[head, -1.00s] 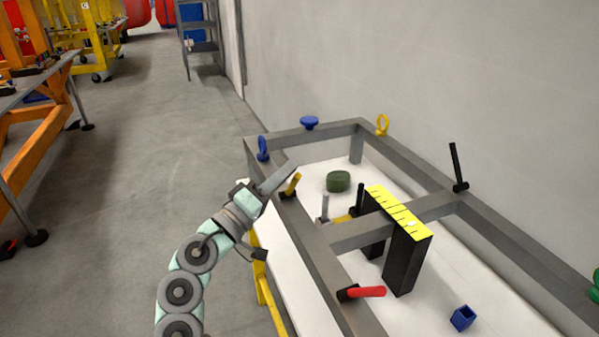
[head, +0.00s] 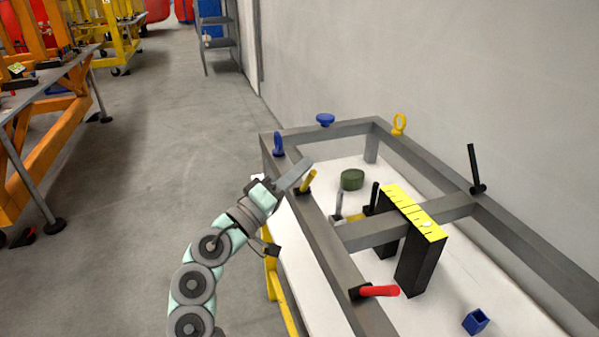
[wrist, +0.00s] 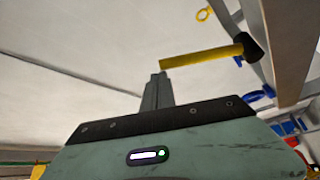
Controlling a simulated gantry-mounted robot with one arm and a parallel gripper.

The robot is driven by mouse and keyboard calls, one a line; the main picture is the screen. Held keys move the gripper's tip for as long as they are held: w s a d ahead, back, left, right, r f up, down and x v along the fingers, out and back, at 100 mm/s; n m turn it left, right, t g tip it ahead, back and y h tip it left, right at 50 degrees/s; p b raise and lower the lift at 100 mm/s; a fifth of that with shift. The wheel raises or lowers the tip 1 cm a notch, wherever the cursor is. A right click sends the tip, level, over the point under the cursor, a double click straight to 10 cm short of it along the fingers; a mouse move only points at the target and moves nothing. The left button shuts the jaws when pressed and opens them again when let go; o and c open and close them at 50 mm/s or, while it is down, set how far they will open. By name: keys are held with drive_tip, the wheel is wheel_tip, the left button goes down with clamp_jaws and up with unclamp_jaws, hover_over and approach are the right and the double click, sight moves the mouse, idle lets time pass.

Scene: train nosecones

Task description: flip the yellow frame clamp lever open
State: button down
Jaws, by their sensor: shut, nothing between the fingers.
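The yellow clamp lever (head: 308,181) sits on the left rail of the grey frame (head: 325,238), tilted up from its black base. In the wrist view the yellow lever (wrist: 205,57) runs leftward from its black base (wrist: 249,47), just above and ahead of my fingertips. My gripper (head: 304,166) is shut and empty, its fingers beside the lever in the head view. It also shows in the wrist view (wrist: 157,76), fingers together below the lever's free end. I cannot tell whether the fingertips touch the lever.
A red lever (head: 379,291) and a black lever (head: 474,167) sit on the frame. A black block with a yellow top (head: 416,213) stands at the crossbar.

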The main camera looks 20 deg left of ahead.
drive_tip(key=s+a+f+p, duration=0.1)
drive_tip(key=s+a+p, duration=0.1)
drive_tip(key=s+a, duration=0.4)
drive_tip(key=shift+s+a, duration=0.3)
drive_tip(key=shift+a, duration=0.1)
drive_tip(key=shift+f, duration=0.1)
idle(0.4)
